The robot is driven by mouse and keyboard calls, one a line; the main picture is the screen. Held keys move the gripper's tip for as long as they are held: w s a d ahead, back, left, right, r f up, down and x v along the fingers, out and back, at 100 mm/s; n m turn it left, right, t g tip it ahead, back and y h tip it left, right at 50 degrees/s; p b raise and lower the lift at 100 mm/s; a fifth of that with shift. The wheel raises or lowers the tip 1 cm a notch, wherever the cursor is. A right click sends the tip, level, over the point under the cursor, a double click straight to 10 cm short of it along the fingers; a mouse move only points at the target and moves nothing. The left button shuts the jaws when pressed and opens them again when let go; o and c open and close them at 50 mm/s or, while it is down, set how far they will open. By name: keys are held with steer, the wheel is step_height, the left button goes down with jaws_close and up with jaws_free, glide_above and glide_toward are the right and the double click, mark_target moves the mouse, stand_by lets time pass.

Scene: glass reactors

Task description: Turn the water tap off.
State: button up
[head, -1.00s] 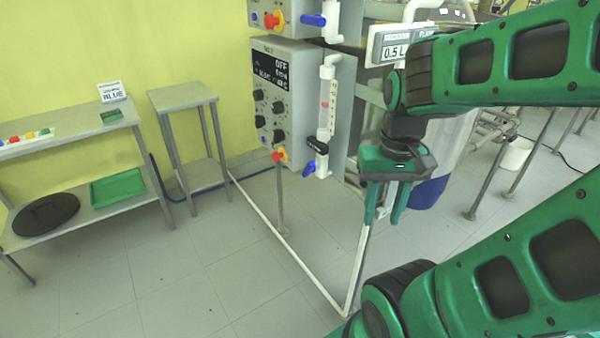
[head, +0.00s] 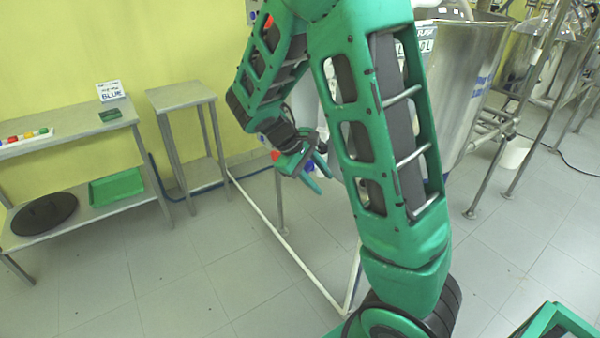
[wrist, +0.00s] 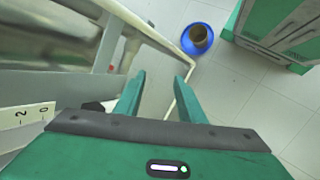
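My gripper (head: 318,176) is in front of the lower part of the control cabinet, pointing down and to the right. In the wrist view, its two fingers (wrist: 160,76) are apart with nothing between them. The control cabinet and its blue tap handles are almost wholly hidden behind my arm in the head view. I cannot tell the tap's position.
A steel tank (head: 470,75) stands behind my arm on the right. A white pipe (head: 290,240) runs low over the floor. A small steel table (head: 183,96) and a shelf table (head: 75,135) stand at left. A blue round base (wrist: 190,47) shows on the floor.

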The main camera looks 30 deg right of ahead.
mark_target(308, 168)
steer(key=w+a+f+n+t+h, duration=0.2)
steer(key=w+a+f+n+h, duration=0.3)
steer(key=w+a+n+h, duration=0.55)
steer(key=w+d+m+h, duration=0.1)
steer(key=d, duration=1.1)
steer(key=shift+w+d+f, duration=0.15)
steer(key=shift+w, duration=0.05)
jaws_close()
